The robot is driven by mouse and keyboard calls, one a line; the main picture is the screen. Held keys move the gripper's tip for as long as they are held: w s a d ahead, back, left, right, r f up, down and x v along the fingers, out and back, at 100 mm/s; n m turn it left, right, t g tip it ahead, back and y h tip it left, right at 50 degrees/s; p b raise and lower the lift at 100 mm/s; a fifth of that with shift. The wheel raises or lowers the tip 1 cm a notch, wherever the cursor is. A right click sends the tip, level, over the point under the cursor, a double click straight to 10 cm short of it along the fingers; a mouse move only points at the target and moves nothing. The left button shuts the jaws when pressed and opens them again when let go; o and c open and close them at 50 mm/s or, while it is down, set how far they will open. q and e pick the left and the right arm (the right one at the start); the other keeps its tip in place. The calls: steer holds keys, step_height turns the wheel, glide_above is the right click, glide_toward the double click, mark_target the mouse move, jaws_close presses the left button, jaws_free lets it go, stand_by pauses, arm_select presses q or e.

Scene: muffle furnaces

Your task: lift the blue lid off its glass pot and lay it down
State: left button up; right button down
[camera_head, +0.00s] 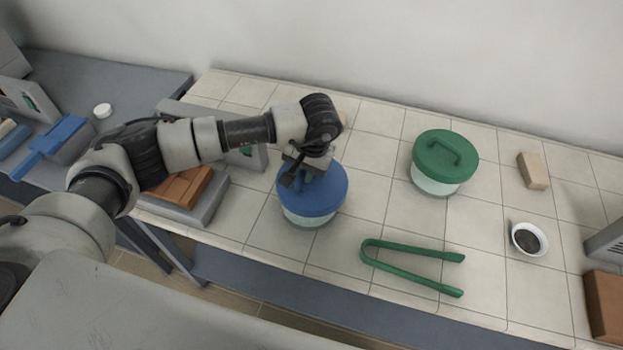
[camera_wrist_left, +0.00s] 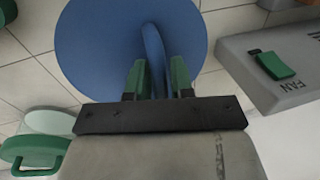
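The blue lid (camera_head: 323,200) sits level on its glass pot (camera_head: 307,219), near the front middle of the tiled bench. My left gripper (camera_head: 307,177) is above the lid, pointing down at its handle. In the left wrist view, the blue handle (camera_wrist_left: 154,50) stands between the green fingertips of my left gripper (camera_wrist_left: 158,75). The fingers look open around it, with a narrow gap beside the handle. In the head view the wrist hides part of the handle. My right gripper is not in view.
A green-lidded pot (camera_head: 445,160) stands to the right. Green tongs (camera_head: 412,270) lie in front of it. A small white bowl (camera_head: 528,239) and a beige block (camera_head: 533,170) are farther right. Bare tiles lie between the two pots.

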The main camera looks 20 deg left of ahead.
arm_select(q)
jaws_close()
steer(key=shift+r, duration=0.1)
steer(key=shift+r+b, duration=0.3)
steer(key=shift+r, duration=0.2)
step_height(320, 180, up, 3)
steer(key=shift+w+f+b, duration=0.1)
steer(key=shift+b, duration=0.55)
steer(key=s+d+r+b, duration=0.1)
steer(key=s+d+r, duration=0.1)
steer(key=d+r, duration=0.9)
steer(key=shift+s+d+b, duration=0.2)
steer(key=shift+d+b, duration=0.05)
steer(key=shift+b, duration=0.15)
